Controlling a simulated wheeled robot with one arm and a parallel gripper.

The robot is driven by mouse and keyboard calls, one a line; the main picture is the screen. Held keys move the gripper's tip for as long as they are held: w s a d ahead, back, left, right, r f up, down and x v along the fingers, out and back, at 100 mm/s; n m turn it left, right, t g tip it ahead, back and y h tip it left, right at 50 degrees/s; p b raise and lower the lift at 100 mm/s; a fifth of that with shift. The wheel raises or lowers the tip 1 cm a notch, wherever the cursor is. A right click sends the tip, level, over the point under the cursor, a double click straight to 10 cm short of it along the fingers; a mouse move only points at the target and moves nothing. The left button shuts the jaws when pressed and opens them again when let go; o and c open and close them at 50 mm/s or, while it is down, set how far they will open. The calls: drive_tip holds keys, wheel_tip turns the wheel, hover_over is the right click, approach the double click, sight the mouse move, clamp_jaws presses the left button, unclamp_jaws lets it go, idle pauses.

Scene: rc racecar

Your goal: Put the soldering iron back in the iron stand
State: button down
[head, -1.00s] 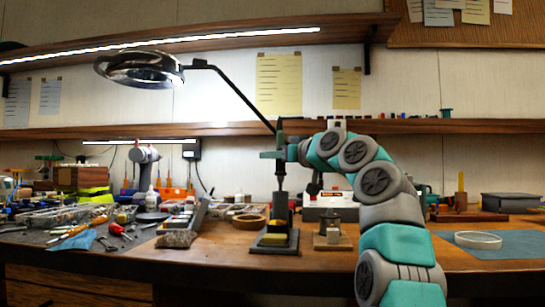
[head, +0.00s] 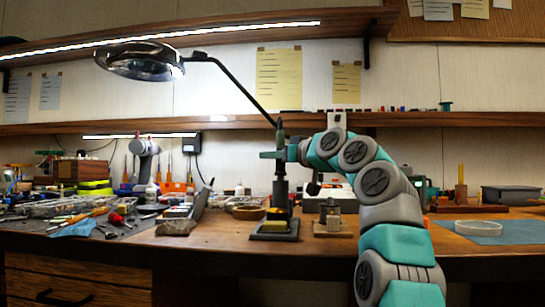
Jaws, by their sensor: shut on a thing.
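My gripper (head: 279,155) is shut on the soldering iron (head: 280,136), whose dark green handle stands upright and sticks up above the fingers. The iron stand (head: 281,195) is a dark upright holder on a flat base with a yellow sponge, directly below my gripper on the bench. The iron's lower part runs down into the top of the stand or right in front of it; its tip is hidden, and I cannot tell how deep it sits.
A small jar on a wooden block (head: 334,225) stands just right of the stand. A wooden ring (head: 248,212) and a grey parts holder (head: 184,217) are to the left. The lamp arm (head: 237,88) slants down behind my gripper. Bare bench lies in front.

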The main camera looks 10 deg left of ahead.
drive_tip(key=shift+f+b, duration=0.35)
drive_tip(key=shift+f, duration=0.15)
drive_tip(key=shift+c, duration=1)
unclamp_jaws()
drive_tip(key=shift+s, duration=0.1)
drive_tip(key=s+d+r+b, duration=0.1)
drive_tip(key=s+d+r, duration=0.1)
drive_tip(key=s+d, duration=0.2)
drive_tip(key=shift+s+d+b, duration=0.4)
drive_tip(key=shift+d, duration=0.05)
idle(0.3)
idle(0.8)
